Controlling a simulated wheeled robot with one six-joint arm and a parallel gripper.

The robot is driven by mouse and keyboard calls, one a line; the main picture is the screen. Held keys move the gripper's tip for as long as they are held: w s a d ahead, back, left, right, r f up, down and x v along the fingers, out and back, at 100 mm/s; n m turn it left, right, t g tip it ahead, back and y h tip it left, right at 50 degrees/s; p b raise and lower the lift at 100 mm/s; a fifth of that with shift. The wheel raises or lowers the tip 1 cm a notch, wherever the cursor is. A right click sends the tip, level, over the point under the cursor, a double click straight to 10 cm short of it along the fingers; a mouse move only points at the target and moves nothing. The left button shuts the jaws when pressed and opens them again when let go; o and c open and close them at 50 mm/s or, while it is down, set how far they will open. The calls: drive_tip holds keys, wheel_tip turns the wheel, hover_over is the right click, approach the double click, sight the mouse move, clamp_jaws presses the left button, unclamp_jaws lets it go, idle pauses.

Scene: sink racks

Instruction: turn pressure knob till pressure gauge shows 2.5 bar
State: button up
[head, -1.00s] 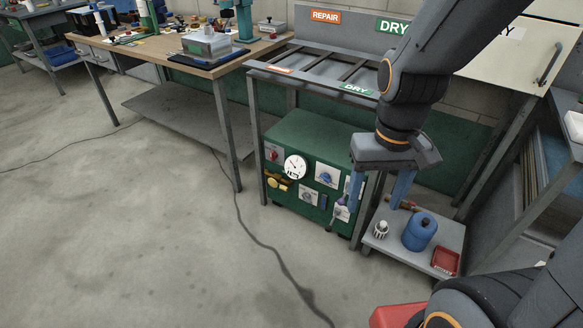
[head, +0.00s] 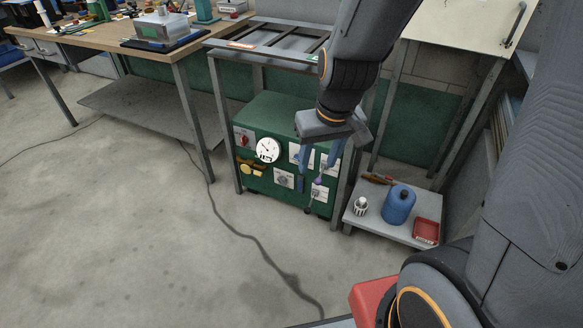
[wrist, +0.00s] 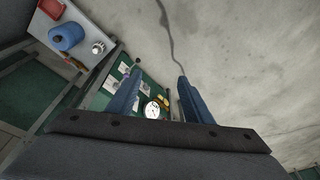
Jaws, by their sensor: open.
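A green machine (head: 270,112) stands under the rack, its front panel facing me. A white round pressure gauge (head: 268,150) is on its upper left; its needle is too small to read. A red knob (head: 242,140) is left of the gauge, and a knob on a pale plate (head: 284,179) is below it. More plates lie partly behind my gripper; I cannot tell which knob is for pressure. My gripper (head: 314,175) is open and empty, blue fingers pointing down before the panel's right part. In the wrist view the gauge (wrist: 152,110) shows between the fingers.
A low grey shelf (head: 388,232) at the right holds a blue canister (head: 398,204), a small white-and-dark item (head: 360,206) and a red tray (head: 426,231). Rack legs flank the machine. A workbench (head: 120,42) stands left. A dark cable (head: 240,232) crosses the otherwise clear floor.

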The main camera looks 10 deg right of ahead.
drive_tip(key=w+a+f+n+t+h+b, duration=0.3)
drive_tip(key=w+f+t+b, duration=0.4)
drive_tip(key=w+f+b, duration=1.4)
drive_tip(key=n+t+h+b, duration=0.2)
drive_tip(key=t+h+b, duration=0.1)
drive_tip(key=b, duration=0.1)
approach(298, 160)
wheel_tip(298, 160, up, 4)
drive_tip(key=a, duration=0.3)
wheel_tip(298, 160, down, 8)
drive_tip(key=w+d+n+t+h+b, duration=0.1)
drive_tip(key=n+t+h+b, duration=0.1)
drive_tip(key=h+b, duration=0.5)
drive_tip(key=shift+y, duration=0.9)
drive_tip(key=shift+b+x, duration=2.75)
drive_tip(key=shift+x, duration=1.4)
drive_tip(key=shift+r, duration=0.1)
drive_tip(key=shift+s, duration=0.1)
drive_tip(key=c, duration=1)
